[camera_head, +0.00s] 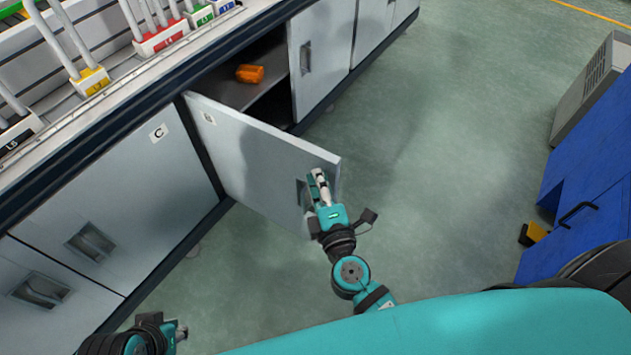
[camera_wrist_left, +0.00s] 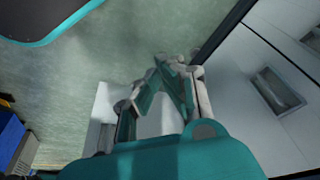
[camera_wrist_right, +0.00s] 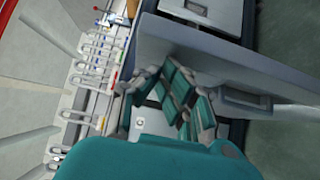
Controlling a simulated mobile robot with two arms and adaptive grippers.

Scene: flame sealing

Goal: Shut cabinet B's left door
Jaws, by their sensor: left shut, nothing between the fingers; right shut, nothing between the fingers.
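Cabinet B's left door (camera_head: 250,150) stands wide open, sticking out from the cabinet front, with its label side towards me. Its recessed handle (camera_head: 303,193) is near the free edge. My right gripper (camera_head: 319,185) is shut and empty, close to the handle on the label side; I cannot tell if it touches. In the right wrist view the door (camera_wrist_right: 215,55) and handle (camera_wrist_right: 243,101) lie to the right of the shut fingers (camera_wrist_right: 182,98). My left gripper (camera_head: 180,333) is low at the left, away from the door; its fingers (camera_wrist_left: 170,75) are shut and empty.
Inside the open cabinet an orange object (camera_head: 250,74) lies on a shelf (camera_head: 232,94). Cabinet B's other door (camera_head: 322,50) looks shut. Cabinet C (camera_head: 130,190) is shut at the left. Clear green floor (camera_head: 440,130) lies to the right, with a blue cabinet (camera_head: 590,180) beyond.

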